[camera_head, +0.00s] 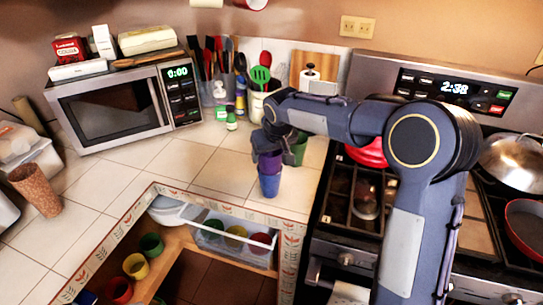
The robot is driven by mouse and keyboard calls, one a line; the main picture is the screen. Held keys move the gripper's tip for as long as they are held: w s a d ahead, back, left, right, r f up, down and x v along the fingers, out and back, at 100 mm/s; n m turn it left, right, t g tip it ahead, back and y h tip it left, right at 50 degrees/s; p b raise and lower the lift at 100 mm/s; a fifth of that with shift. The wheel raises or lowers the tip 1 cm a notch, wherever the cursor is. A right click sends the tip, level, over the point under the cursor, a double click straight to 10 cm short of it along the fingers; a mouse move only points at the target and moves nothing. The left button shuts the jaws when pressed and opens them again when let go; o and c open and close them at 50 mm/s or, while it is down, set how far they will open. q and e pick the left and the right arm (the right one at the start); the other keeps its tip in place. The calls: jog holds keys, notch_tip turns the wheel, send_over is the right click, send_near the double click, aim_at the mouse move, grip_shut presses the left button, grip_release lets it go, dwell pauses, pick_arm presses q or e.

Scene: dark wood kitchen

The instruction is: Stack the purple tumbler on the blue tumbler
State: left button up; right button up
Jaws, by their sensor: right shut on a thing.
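The purple tumbler (269,161) is in my right gripper (270,143), which is shut on it above the counter. The blue tumbler (269,183) stands upright on the tiled counter near its front edge. The purple tumbler is directly above the blue one in the head view, and its lower end meets or overlaps the blue rim. I cannot tell whether it is seated inside or only held just over it. The gripper hides the top of the purple tumbler. My left gripper is not in view.
A green tumbler (299,148) stands just behind my right gripper. A microwave (110,105) is at the back left, and a stove (350,215) is at the right. Counter left of the blue tumbler is clear.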

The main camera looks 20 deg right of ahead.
jog(key=shift+w+f, duration=0.15)
jog(key=shift+w, duration=0.05)
jog(key=shift+f+b, duration=0.5)
jog(key=shift+f, duration=0.05)
jog(key=o, duration=1)
jog(key=shift+r, duration=0.1)
